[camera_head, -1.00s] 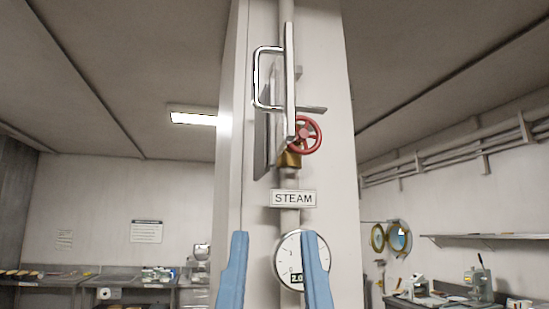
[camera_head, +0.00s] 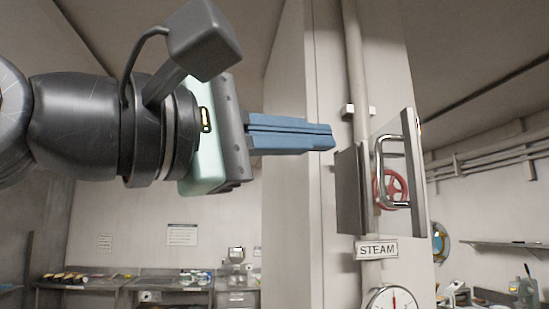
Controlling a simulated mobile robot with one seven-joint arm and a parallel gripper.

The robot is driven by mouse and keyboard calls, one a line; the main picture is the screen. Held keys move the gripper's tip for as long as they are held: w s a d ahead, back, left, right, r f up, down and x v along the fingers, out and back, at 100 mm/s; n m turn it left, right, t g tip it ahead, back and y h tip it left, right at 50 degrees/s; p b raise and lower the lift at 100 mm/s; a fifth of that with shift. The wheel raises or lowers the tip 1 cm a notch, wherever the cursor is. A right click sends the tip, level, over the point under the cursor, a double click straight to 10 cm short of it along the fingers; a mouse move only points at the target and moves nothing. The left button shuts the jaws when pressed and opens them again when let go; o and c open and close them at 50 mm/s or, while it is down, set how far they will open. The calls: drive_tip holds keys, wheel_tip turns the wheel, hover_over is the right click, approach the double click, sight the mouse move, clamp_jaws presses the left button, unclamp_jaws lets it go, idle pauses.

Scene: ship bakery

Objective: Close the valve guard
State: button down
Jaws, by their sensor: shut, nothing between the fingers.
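The valve guard (camera_head: 414,170) is a metal-framed panel with a chrome bar handle (camera_head: 381,172). It stands out from the white column, swung open, with a grey side plate (camera_head: 350,190) to its left. The red valve wheel (camera_head: 394,186) shows behind the handle and is partly hidden. My gripper (camera_head: 333,140) has blue fingers pressed together, pointing right. It holds nothing. In the picture its tips are left of the guard and a little above the side plate; I cannot tell the depth between them.
A STEAM sign (camera_head: 377,249) and a round gauge (camera_head: 391,300) are on the pipe (camera_head: 355,60) below the guard. The white column (camera_head: 295,200) stands behind my fingers. Steel counters (camera_head: 90,283) line the far left wall. A shelf (camera_head: 505,244) is at right.

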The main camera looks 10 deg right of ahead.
drive_tip(key=w+a+f+t+y, duration=0.1)
drive_tip(key=w+a+y, duration=0.2)
drive_tip(key=a, duration=0.1)
drive_tip(key=w+d, duration=0.3)
drive_tip(key=d, duration=0.8)
drive_tip(key=shift+w+d+f, duration=0.2)
drive_tip(key=shift+w+f, duration=0.05)
drive_tip(key=shift+w, duration=0.1)
drive_tip(key=shift+s, duration=0.15)
